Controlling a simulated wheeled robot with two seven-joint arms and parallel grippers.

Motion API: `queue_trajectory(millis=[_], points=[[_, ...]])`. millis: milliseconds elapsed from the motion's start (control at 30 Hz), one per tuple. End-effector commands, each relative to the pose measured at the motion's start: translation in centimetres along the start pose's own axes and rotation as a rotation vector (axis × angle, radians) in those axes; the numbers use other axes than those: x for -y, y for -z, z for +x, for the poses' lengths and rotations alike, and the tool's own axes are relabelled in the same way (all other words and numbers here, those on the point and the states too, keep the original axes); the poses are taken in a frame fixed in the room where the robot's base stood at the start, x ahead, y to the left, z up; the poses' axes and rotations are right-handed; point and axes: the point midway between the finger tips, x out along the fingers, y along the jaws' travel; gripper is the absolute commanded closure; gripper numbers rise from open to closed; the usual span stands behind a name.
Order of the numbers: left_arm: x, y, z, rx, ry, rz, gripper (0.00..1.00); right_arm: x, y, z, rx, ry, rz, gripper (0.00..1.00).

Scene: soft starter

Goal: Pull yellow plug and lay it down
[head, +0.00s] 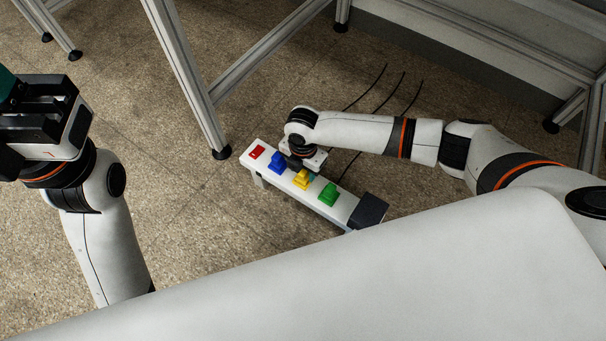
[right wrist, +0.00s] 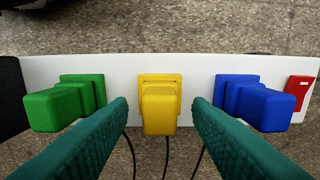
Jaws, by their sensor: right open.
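The yellow plug (right wrist: 159,112) sits in its yellow socket on a white strip (right wrist: 133,66) in the right wrist view. In the head view the yellow plug (head: 301,180) is at the middle of the strip, partly covered by my right gripper (head: 308,168). My right gripper (right wrist: 160,108) is open, with one teal finger on each side of the yellow plug and gaps between. My left gripper (head: 38,105) is raised at the left edge of the head view, far from the strip. Its fingers are mostly hidden.
A green plug (right wrist: 66,104) and a blue plug (right wrist: 254,103) sit on either side of the yellow one, close outside my fingers. A red switch (head: 257,152) and a black block (head: 369,210) are at the strip's ends. Thin black cables (head: 404,85) run behind onto the floor. Metal frame legs (head: 190,80) stand nearby.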

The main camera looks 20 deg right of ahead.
Motion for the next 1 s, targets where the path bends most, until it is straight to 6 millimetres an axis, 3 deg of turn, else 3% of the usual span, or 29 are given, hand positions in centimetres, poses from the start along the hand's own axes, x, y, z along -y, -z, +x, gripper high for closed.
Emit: queue_trajectory(millis=[300, 867, 1000], points=[[0.02, -0.04, 0.11, 0.004, 0.001, 0.0, 0.64, -0.01, -0.02, 0.22, 0.0, 0.0, 0.0, 0.55], [0.03, -0.06, 0.1, 0.005, 0.001, 0.0, 0.64, -0.02, -0.01, 0.21, 0.0, -0.001, 0.0, 1.0], [0.02, -0.06, 0.12, 0.005, 0.001, 0.0, 0.64, -0.01, -0.01, 0.18, 0.0, 0.0, 0.001, 1.0]])
